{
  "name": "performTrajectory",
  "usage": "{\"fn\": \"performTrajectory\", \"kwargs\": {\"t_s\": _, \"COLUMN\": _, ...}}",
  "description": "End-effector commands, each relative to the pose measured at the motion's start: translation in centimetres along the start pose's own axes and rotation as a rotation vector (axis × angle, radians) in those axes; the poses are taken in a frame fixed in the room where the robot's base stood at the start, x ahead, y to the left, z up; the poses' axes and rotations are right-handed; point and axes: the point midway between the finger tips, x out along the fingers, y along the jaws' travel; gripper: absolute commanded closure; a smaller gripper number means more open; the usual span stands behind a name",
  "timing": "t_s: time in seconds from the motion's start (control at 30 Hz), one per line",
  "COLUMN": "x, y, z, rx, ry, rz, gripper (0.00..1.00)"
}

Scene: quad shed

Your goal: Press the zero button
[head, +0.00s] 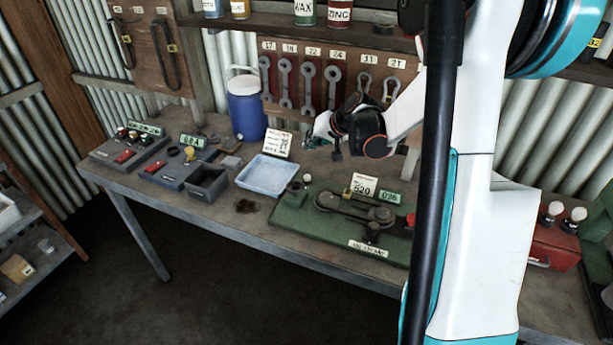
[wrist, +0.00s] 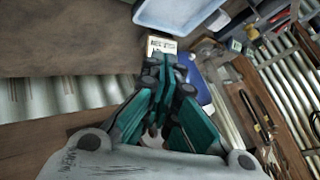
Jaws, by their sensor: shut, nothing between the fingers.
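Two grey boxes with green displays stand at the left of the bench. The second box (head: 172,172) has a red button (head: 156,167) and a yellow knob (head: 190,153). A green machine (head: 300,222) with a belt, a card and a display (head: 390,197) stands further right. I cannot read which button is zero. My gripper (head: 310,142) is above the back of the bench, right of the blue jug, touching no button. Its teal fingers show shut and empty in the wrist view (wrist: 168,75).
A pale blue tray (head: 265,175) lies mid-bench, with a white card (head: 278,143) behind it. A blue jug (head: 246,108) stands at the back. Wrenches (head: 308,85) hang on a board behind. A red box (head: 553,245) is at the right.

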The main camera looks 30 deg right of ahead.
Motion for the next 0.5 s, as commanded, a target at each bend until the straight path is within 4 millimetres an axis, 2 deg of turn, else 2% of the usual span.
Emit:
{"fn": "performTrajectory", "kwargs": {"t_s": 0.27, "x": 0.1, "y": 0.0, "z": 0.1, "rx": -0.001, "ry": -0.001, "rz": 0.000, "gripper": 1.00}}
{"fn": "performTrajectory", "kwargs": {"t_s": 0.5, "x": 1.1, "y": 0.7, "z": 0.8, "rx": -0.001, "ry": -0.001, "rz": 0.000, "gripper": 1.00}}
